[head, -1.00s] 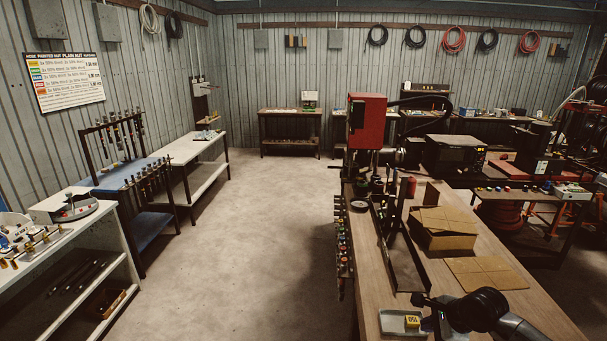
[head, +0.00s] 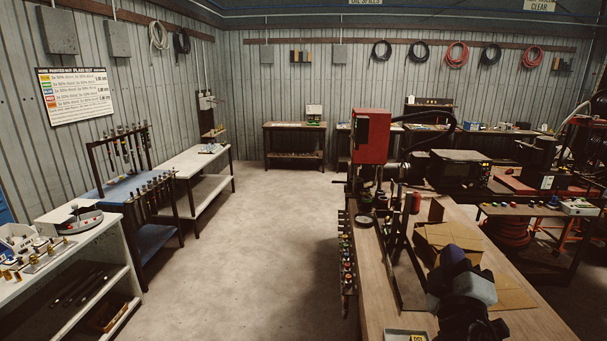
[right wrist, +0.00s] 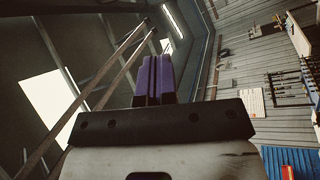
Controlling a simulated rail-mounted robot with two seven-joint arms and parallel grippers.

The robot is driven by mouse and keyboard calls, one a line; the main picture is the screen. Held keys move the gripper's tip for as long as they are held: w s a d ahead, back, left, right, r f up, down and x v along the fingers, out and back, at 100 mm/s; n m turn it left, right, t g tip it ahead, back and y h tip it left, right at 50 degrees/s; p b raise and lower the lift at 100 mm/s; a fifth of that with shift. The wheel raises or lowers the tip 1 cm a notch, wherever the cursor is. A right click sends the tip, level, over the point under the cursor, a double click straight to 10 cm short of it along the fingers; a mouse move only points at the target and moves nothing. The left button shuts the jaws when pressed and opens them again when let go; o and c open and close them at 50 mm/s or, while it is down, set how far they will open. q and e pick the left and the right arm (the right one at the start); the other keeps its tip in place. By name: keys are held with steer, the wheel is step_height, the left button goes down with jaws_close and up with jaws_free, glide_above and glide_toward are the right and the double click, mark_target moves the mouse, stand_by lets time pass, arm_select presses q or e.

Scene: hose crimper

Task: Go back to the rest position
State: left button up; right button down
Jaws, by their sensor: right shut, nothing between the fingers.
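My right gripper (head: 452,255) is at the lower right of the head view, over the wooden workbench (head: 374,290). Its purple fingers point up and away from the bench top. In the right wrist view the two purple fingers (right wrist: 153,80) lie side by side, shut, with nothing held. That view looks up at the roof and a tilted wall. My left gripper is not in view.
A cardboard box (head: 436,240) stands on the bench, partly hidden behind my right gripper. A red machine (head: 371,136) rises at the bench's far end. The pale floor (head: 255,260) left of the bench is clear. A white shelf unit (head: 100,255) stands at left.

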steer(key=s+a+f+m+g+y+p, duration=0.2)
steer(key=s+f+g+y, duration=0.15)
steer(key=s+f, duration=0.4)
steer(key=s+a+f+m+g+y+p, duration=0.2)
steer(key=s+f+g, duration=0.35)
steer(key=f, duration=0.35)
steer(key=s+f+m+g+p, duration=0.1)
steer(key=s+f+g+p, duration=0.1)
steer(key=s+f, duration=0.7)
steer(key=s+f+m+g+p, duration=0.2)
steer(key=s+f+g, duration=0.3)
steer(key=s, duration=1.2)
step_height(320, 180, down, 4)
steer(key=shift+s+f+g+y+p, duration=0.25)
steer(key=shift+y+p, duration=0.2)
steer(key=shift+p, duration=0.25)
steer(key=shift+a+r, duration=0.1)
steer(key=shift+r, duration=0.05)
